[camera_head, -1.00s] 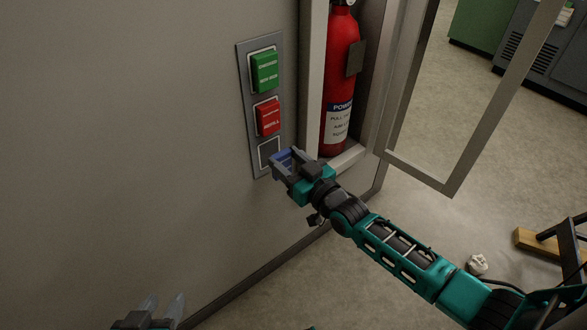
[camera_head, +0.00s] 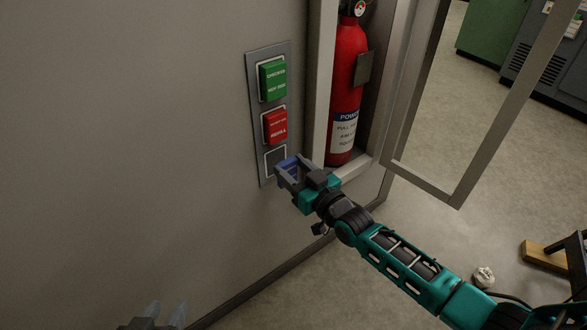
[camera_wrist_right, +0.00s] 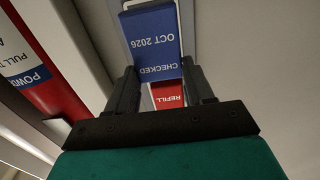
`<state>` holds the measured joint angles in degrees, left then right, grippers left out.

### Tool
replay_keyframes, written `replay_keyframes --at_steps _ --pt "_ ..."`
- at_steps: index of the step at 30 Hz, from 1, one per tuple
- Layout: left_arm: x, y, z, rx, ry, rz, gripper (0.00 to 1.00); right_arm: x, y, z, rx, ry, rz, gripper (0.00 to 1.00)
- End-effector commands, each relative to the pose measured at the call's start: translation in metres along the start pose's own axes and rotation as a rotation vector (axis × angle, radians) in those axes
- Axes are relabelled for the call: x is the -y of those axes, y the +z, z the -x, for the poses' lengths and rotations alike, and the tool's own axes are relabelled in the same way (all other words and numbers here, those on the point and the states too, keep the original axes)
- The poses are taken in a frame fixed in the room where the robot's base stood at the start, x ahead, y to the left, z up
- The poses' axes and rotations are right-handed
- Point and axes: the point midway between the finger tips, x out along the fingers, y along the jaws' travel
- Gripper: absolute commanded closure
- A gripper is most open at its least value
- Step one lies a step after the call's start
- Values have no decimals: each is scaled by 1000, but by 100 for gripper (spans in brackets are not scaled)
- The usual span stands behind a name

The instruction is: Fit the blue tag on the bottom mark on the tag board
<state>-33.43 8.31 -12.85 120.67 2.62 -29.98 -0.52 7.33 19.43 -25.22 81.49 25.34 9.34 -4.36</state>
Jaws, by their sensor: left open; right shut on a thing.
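The tag board (camera_head: 265,125) is a grey vertical plate on the wall. It carries a green tag (camera_head: 272,79) at the top and a red tag (camera_head: 275,126) in the middle. The bottom mark (camera_head: 271,161) is a pale outline with no tag in it, partly hidden by my right gripper (camera_head: 288,171). That gripper is shut on the blue tag (camera_wrist_right: 153,45), whose lettering is upside down in the right wrist view. The tag is at the mark's lower right; I cannot tell whether it touches the board. My left gripper (camera_head: 165,312) is open and empty at the bottom edge.
A red fire extinguisher (camera_head: 346,95) stands in a wall cabinet just right of the board. The cabinet's framed door (camera_head: 487,130) hangs open to the right. The wall left of the board is bare.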

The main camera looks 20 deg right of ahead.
Motion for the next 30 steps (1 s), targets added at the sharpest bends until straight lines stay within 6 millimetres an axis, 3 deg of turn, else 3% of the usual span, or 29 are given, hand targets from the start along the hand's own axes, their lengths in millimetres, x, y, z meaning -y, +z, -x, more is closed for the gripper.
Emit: replay_keyframes --at_steps 17,30 --pt "1 0 0 1 -1 0 57 0 0 -3 -1 0 -1 75" --pt "1 5 -4 1 -1 -1 57 0 0 -15 -1 0 -2 75"
